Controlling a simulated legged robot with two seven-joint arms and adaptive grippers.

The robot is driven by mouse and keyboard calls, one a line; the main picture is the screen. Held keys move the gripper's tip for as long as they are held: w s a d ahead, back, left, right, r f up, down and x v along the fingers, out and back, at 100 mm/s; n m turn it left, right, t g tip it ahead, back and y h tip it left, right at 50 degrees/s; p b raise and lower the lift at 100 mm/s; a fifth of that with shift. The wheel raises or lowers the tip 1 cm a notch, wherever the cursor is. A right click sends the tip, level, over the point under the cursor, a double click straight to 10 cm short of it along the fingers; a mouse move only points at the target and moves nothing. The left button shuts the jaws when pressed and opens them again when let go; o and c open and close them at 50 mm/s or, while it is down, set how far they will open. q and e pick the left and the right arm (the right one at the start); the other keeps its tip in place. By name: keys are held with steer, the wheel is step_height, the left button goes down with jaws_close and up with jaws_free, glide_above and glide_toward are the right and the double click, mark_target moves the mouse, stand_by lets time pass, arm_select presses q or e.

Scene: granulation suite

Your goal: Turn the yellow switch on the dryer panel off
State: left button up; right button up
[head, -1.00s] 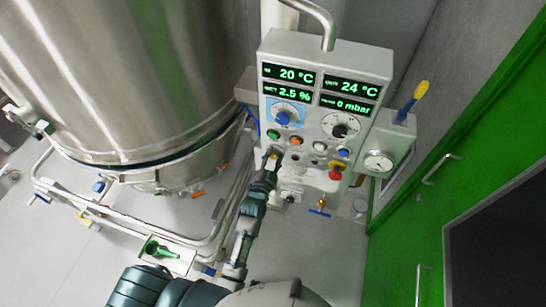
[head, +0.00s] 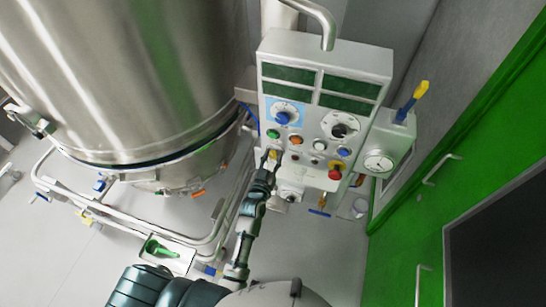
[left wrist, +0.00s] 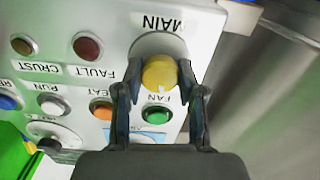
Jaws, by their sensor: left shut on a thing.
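The yellow switch (left wrist: 160,74) sits under the MAIN label on the dryer panel (head: 315,172). In the left wrist view my left gripper (left wrist: 158,80) has its two fingers on either side of the yellow knob, shut on it. In the head view my left gripper (head: 271,160) reaches the lower left of the panel, and little of the yellow switch shows past the fingers. The panel's displays (head: 288,75) are dark. My right gripper is not in view.
A green button (left wrist: 156,112) and an orange button (left wrist: 101,110) are close to the yellow switch. A red emergency knob (head: 335,172) is at the panel's lower right. A large steel vessel (head: 120,70) stands left; a green door frame (head: 410,195) is right.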

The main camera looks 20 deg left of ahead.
arm_select(q)
steer(key=shift+s+f+n, duration=0.1)
steer(key=shift+f+n, duration=0.15)
steer(key=shift+n, duration=0.5)
steer(key=shift+f+n, duration=0.25)
steer(key=shift+n, duration=0.5)
steer(key=o, duration=1.1)
steer(key=shift+o, duration=0.2)
steer(key=shift+r, duration=0.2)
steer(key=s, duration=1.1)
steer(key=shift+s+a, duration=0.15)
steer(key=shift+s, duration=0.2)
